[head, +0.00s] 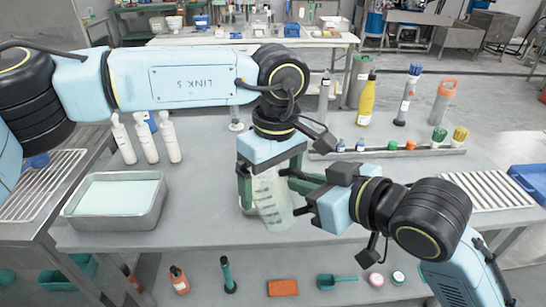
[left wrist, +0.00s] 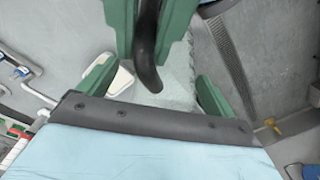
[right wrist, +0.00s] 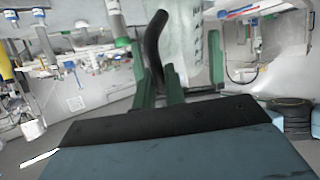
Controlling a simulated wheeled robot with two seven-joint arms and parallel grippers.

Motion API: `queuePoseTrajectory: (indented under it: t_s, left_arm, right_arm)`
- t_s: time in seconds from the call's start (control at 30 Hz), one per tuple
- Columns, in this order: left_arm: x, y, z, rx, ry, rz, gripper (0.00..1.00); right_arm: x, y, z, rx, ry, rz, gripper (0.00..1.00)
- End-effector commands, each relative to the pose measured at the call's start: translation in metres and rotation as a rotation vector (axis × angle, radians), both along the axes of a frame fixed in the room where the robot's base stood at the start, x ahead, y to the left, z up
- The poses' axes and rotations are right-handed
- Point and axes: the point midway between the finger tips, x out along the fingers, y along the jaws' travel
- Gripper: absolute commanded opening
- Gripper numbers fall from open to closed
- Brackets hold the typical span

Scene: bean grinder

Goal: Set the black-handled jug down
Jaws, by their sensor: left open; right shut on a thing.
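The clear jug (head: 272,205) with faint markings is at the middle of the table in the head view, partly hidden by both grippers. Its black handle (left wrist: 148,50) shows in the left wrist view, and it also shows in the right wrist view (right wrist: 155,42). My right gripper (head: 298,181) comes in from the right and is shut on the handle. My left gripper (head: 268,182) points down over the jug, open, with a green finger on either side of it. Whether the jug's base touches the table is hard to tell.
A metal tray of pale liquid (head: 117,198) and several white bottles (head: 147,137) stand to the left. A rack with coloured-capped items (head: 390,150) lies behind on the right, and a slatted tray (head: 487,190) is at far right. The table's front edge is close.

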Motion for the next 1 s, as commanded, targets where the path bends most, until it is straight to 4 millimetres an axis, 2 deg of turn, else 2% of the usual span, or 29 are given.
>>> queuePoseTrajectory:
  t_s: [0.2,0.47,0.57,0.83,0.87,1.0]
  left_arm:
    - [-0.001,0.001,-0.015,0.000,-0.001,0.000,0.91]
    - [-0.001,0.001,-0.016,-0.002,-0.001,0.000,0.91]
    - [-0.001,0.001,-0.016,-0.002,-0.001,0.000,0.80]
    - [-0.001,0.000,-0.016,-0.003,-0.001,0.000,0.45]
    - [-0.001,0.000,-0.015,-0.004,-0.002,0.000,0.43]
    - [0.000,0.000,-0.015,-0.004,-0.002,0.000,0.42]
  right_arm:
    - [0.000,0.000,0.000,0.001,-0.001,0.000,0.00]
    - [0.000,0.000,0.000,0.001,-0.001,0.000,0.00]
    - [0.000,0.000,0.000,0.001,-0.001,0.000,0.00]
    - [-0.001,0.001,0.000,0.001,0.001,0.003,0.00]
    - [-0.001,0.001,0.000,0.001,0.001,0.004,0.13]
    - [-0.001,0.001,0.000,0.001,0.001,0.003,0.31]
